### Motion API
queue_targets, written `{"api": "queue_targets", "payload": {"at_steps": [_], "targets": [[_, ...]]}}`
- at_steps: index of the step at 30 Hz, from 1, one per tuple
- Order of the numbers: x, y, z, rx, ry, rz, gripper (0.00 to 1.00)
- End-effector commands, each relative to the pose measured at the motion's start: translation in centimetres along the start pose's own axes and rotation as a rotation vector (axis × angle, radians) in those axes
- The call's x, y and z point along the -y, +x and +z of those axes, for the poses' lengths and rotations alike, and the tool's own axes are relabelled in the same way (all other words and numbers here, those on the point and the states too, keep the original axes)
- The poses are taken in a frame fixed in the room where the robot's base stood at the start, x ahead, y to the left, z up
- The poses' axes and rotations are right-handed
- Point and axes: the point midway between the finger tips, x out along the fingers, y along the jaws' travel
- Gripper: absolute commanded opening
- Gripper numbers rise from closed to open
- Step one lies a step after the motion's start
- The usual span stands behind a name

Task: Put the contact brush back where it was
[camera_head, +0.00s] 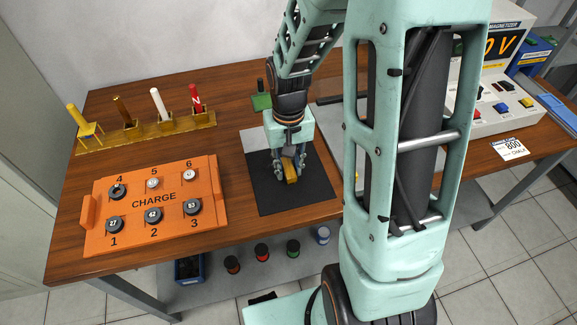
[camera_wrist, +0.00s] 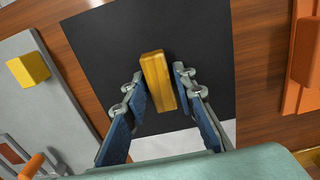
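No label shows which thing is the contact brush. A yellow-brown wooden block (camera_wrist: 158,82) is between the fingertips of my gripper (camera_wrist: 160,88). In the head view the block (camera_head: 291,172) is over the black mat (camera_head: 265,192), under my gripper (camera_head: 289,160), which points down. The block's underside is hidden.
A wooden rack (camera_head: 150,131) with several coloured handles stands at the back left. The orange CHARGE panel (camera_head: 155,236) with several round pieces is left of the mat. A green piece (camera_head: 261,101) stands behind. A grey plate (camera_wrist: 45,85) with a yellow block (camera_wrist: 28,69) lies beside the mat.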

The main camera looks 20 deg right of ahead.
Motion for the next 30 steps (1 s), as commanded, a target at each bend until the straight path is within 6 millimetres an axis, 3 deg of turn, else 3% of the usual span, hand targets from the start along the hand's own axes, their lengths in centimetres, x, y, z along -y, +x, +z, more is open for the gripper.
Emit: {"api": "queue_targets", "payload": {"at_steps": [14, 24, 30], "targets": [[0.0, -1.0, -0.1, -0.003, 0.0, 0.0, 0.35], [0.0, -8.1, -0.2, -0.006, 0.0, 0.001, 0.35], [0.0, -11.2, -0.1, -0.004, 0.0, 0.0, 0.35]]}}
